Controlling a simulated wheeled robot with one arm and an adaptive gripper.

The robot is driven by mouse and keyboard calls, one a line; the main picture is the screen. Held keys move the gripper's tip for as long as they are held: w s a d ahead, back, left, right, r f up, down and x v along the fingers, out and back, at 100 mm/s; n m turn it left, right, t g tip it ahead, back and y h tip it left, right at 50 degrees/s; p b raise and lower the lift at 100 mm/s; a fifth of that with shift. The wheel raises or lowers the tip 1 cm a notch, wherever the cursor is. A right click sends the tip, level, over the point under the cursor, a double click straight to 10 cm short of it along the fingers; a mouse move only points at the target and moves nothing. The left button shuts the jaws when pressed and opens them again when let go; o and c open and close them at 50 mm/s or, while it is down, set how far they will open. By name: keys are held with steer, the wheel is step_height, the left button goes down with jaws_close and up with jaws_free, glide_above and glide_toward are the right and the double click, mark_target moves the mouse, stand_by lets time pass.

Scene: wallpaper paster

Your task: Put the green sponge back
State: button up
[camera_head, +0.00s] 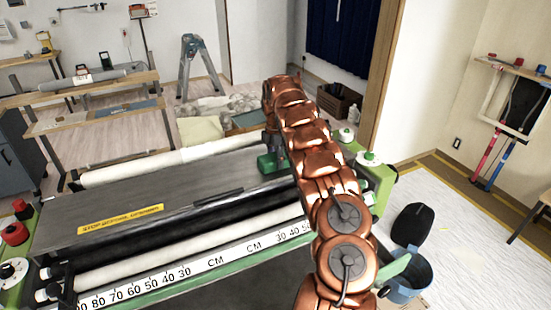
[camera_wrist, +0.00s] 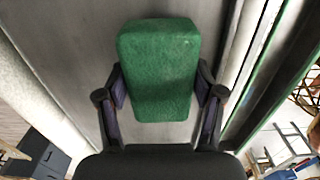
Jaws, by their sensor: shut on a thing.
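The green sponge (camera_wrist: 158,65) is a block that fills the middle of the wrist view, over the grey metal top of the paster machine. My gripper (camera_wrist: 160,92) is shut on it, with one finger pressed against each long side. In the head view the sponge (camera_head: 267,163) shows under the end of my copper-coloured arm, at the right part of the machine top (camera_head: 130,195). My gripper (camera_head: 270,140) is partly hidden there by the arm. I cannot tell whether the sponge touches the metal top.
A blue bucket (camera_head: 408,278) and a black object (camera_head: 412,225) are at the machine's right. White rollers (camera_head: 170,165) run along its back, and a printed ruler strip (camera_head: 205,264) along its front. The left part of the metal top is clear. A workbench (camera_head: 80,92) stands behind.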

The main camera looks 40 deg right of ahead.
mark_target(274, 156)
steer(key=shift+f+b, duration=0.3)
steer(key=shift+b, duration=0.05)
steer(key=o, duration=1.2)
steer(key=shift+r+p, duration=0.25)
steer(key=shift+p, duration=0.55)
steer(key=r+b, duration=0.1)
steer(key=r, duration=0.1)
steer(key=r+b, duration=0.2)
steer(key=shift+w+a+r, duration=0.15)
steer(key=shift+a+r, duration=0.05)
steer(key=shift+r, duration=1.55)
